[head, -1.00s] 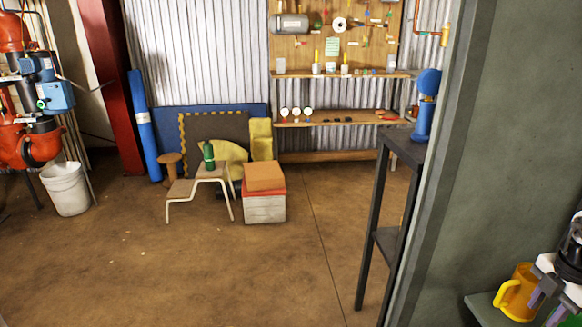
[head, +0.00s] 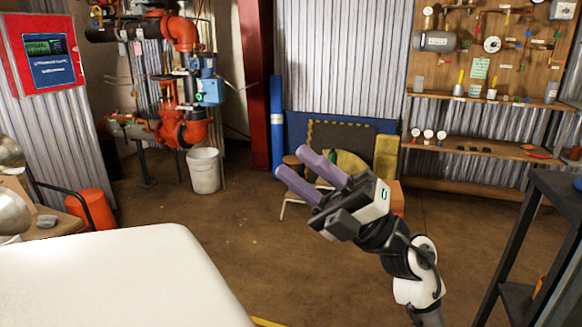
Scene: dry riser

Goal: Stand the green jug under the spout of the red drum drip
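A small green object (head: 332,155), possibly the green jug, shows as a sliver behind my gripper, by the low step stool near the back wall. Its shape is mostly hidden. My gripper (head: 292,163) is raised in mid-view, its two purple fingers apart with nothing between them. It overlaps the stool in the picture and looks nearer to me. A red-orange drum (head: 90,208) stands at the left, partly hidden by a dark curved rail; I see no clear spout on it. A red pipe-and-valve assembly (head: 182,130) stands at the back left.
A white bucket (head: 204,172) stands on the floor by the red pipes. A large white surface (head: 120,285) fills the lower left. A dark metal stand (head: 540,190) is at the right. Brown floor (head: 240,235) is open in the middle.

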